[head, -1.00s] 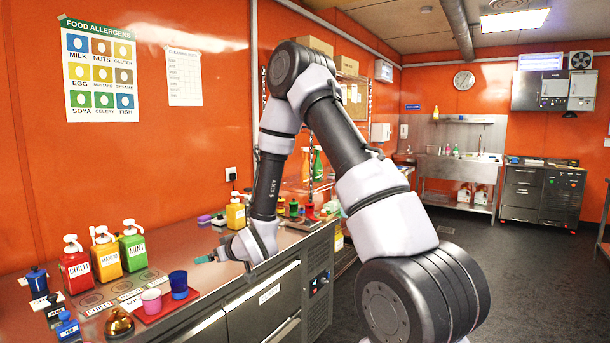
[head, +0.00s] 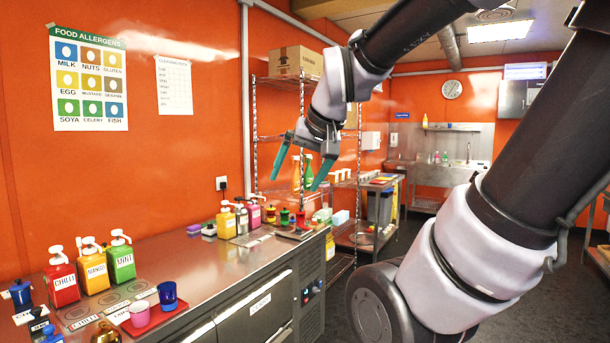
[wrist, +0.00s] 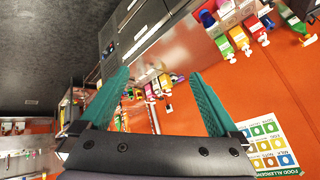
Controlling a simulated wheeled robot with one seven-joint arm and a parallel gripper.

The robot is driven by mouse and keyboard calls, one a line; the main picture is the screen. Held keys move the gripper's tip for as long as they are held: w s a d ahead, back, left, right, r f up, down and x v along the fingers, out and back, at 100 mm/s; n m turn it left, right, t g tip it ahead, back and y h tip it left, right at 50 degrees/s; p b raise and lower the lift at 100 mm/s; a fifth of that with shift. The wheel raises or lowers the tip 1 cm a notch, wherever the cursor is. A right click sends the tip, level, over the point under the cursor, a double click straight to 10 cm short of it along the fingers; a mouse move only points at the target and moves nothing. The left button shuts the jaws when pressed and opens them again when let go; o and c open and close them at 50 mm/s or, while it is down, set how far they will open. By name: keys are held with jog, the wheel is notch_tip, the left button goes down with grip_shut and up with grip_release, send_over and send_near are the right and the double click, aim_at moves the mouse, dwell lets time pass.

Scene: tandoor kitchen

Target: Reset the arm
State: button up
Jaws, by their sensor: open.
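My gripper (head: 299,174) is raised in the air above the far end of the steel counter (head: 195,262) in the head view. Its two teal fingers are spread apart and point down, with nothing between them. In the wrist view my gripper (wrist: 160,95) also shows open and empty, with the counter and the orange wall behind it. It touches nothing that I can see.
Chilli (head: 62,278), mango (head: 94,268) and mint (head: 122,259) pump bottles stand at the counter's left. A red tray (head: 160,322) holds a pink cup and a blue cup (head: 168,295). A wire shelf (head: 277,82) stands behind my gripper. The middle of the counter is clear.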

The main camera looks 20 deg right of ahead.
jog(key=shift+m, duration=0.4)
jog(key=s, duration=0.4)
jog(key=shift+s+r, duration=0.1)
jog(key=shift+r, duration=0.25)
dwell(1.3)
